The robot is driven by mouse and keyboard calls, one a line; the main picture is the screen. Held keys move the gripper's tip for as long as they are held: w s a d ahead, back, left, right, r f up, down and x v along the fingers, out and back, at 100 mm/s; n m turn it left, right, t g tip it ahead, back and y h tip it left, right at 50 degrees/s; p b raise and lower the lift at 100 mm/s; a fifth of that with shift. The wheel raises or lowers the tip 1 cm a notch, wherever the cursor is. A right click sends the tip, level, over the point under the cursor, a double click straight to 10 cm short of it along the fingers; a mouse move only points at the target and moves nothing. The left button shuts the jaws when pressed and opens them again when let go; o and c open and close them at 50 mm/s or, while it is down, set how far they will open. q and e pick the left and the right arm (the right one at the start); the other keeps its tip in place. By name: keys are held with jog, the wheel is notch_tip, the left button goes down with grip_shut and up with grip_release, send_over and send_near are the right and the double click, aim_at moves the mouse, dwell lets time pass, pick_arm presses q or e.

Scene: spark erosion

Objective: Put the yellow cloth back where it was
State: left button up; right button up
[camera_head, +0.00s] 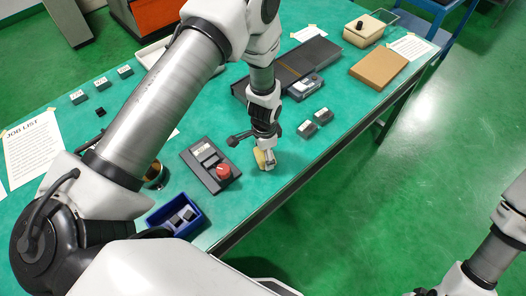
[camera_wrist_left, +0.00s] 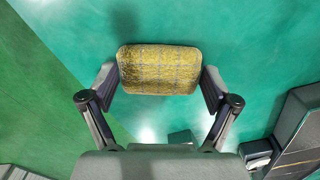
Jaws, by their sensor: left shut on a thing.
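The yellow cloth (camera_wrist_left: 158,69) is a small, folded-looking pad with a faint grid pattern. My left gripper (camera_wrist_left: 160,80) is shut on it, with one finger at each short end. In the head view my left gripper (camera_head: 265,160) points down near the table's front edge, and the cloth (camera_head: 260,158) shows partly behind the fingers. It is at or just above the green tabletop; I cannot tell whether it touches. My right arm shows at the lower right of the head view, but its gripper is out of the picture.
A dark control box with a red knob (camera_head: 223,171) stands just left of the gripper. A blue bin (camera_head: 151,217) holds dark blocks. Two small dark blocks (camera_head: 306,129) lie to the right. A brown box (camera_head: 379,68) is farther back. Bare table lies between the gripper and these blocks.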

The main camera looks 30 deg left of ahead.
pick_arm(q)
jog(key=shift+r, duration=0.1)
jog(key=shift+w, duration=0.2)
jog(key=o, duration=1)
jog(key=shift+w+a+f, duration=0.1)
jog(key=shift+a+f, duration=0.1)
jog(key=shift+f, duration=0.1)
jog(key=shift+c, duration=0.2)
jog(key=shift+r, duration=0.1)
pick_arm(e)
jog(key=shift+w+a, duration=0.1)
jog(key=shift+w, duration=0.1)
pick_arm(q)
jog(key=shift+d, duration=0.1)
jog(key=shift+r, duration=0.5)
notch_tip(320, 180, up, 11)
jog(key=b, duration=0.2)
jog(key=shift+b, duration=0.35)
pick_arm(e)
notch_tip(320, 180, down, 3)
jog(key=shift+r, duration=0.1)
